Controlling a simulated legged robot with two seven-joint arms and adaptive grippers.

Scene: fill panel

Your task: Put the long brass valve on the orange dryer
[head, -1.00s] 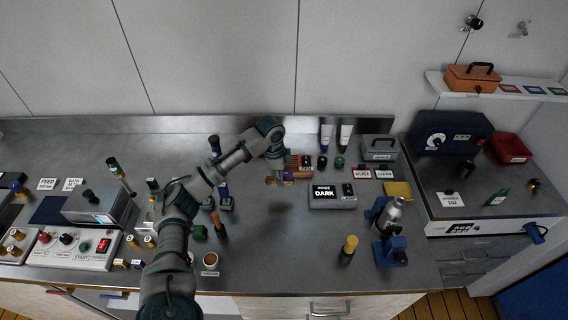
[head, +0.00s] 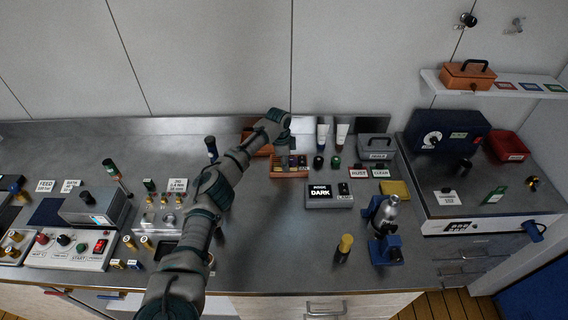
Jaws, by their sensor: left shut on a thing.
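My left gripper (head: 284,164) is shut at the back of the bench, at the orange-brown block (head: 290,171). Whatever it holds is too small and too hidden by the fingers to identify as the long brass valve. Small dark and gold parts show on the block beside the fingers. Another orange thing (head: 258,150) stands behind my left arm, mostly hidden. I cannot tell which orange thing is the dryer. My right gripper is not in view.
A grey box reading DARK (head: 328,196) stands just right and in front of my gripper. An orange case (head: 467,75) sits on the shelf.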

